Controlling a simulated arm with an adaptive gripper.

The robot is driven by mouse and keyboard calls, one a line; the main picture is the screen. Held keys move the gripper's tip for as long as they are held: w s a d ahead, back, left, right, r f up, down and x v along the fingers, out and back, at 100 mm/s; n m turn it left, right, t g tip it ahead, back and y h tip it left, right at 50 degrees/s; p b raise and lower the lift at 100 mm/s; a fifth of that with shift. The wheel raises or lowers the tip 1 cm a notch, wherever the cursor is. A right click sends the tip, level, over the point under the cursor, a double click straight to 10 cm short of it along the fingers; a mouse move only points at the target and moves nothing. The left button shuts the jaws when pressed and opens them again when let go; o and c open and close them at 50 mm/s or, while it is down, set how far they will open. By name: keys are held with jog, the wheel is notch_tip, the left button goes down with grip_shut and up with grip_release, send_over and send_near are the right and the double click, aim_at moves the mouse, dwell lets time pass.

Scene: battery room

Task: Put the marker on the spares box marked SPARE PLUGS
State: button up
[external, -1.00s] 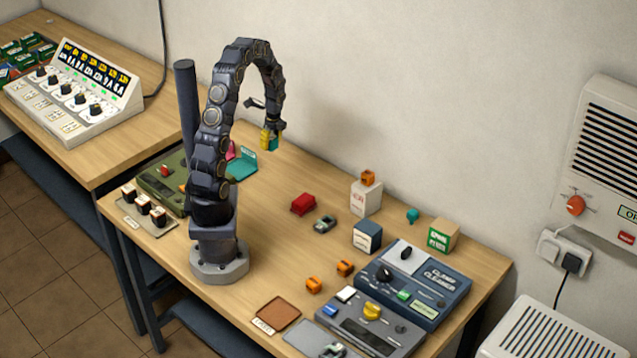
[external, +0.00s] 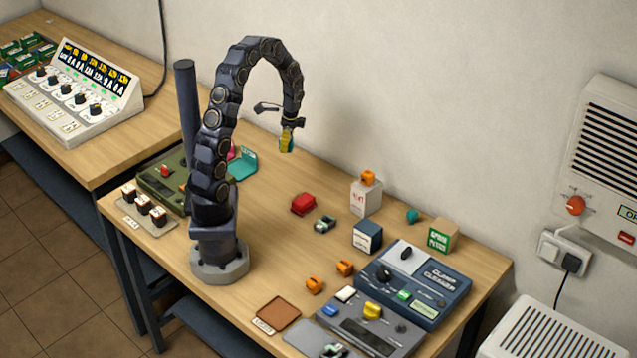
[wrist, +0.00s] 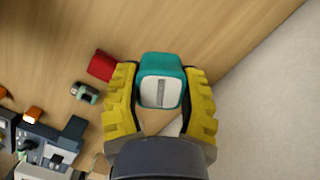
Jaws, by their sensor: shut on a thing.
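My gripper (external: 287,139) hangs in the air above the back of the table, near the wall. In the wrist view its yellow fingers (wrist: 160,102) are shut on a teal block with a pale grey face (wrist: 160,93), which I take to be the marker. Three boxes stand at the back right, apart from my gripper: a white box (external: 364,202) with an orange piece (external: 368,178) on top, a navy-and-white box (external: 368,238), and a tan box with a green label (external: 441,237). The labels are too small to read surely.
A red block (external: 303,204) and a grey-green clip (external: 324,224) lie between my gripper and the boxes. A small teal piece (external: 412,216) lies by the tan box. Orange pieces (external: 345,268) and a blue-grey device (external: 425,283) are nearer the front. The wall is close behind.

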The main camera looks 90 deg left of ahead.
jog(key=w+d+r+n+t+h, duration=0.1)
jog(key=w+d+r+n, duration=0.1)
jog(key=w+d+n, duration=0.55)
jog(key=w+d+r+n+h, duration=0.1)
jog(key=w+d+n, duration=0.3)
jog(key=w+n, duration=0.65)
jog(key=w+d+r+n+t, duration=0.1)
jog(key=w+d+r+n, duration=0.1)
jog(key=w+d+n, duration=0.5)
jog(key=w+d+r+n+t, duration=0.15)
jog(key=w+d+n, duration=0.25)
jog(key=d+n, duration=0.65)
jog(key=m+y, duration=0.1)
send_over(446, 226)
jog(key=s, duration=0.1)
notch_tip(446, 226, down, 9)
jog(key=shift+r, duration=0.15)
jog(key=shift+w+f, duration=0.35)
jog(key=shift+f, duration=1.65)
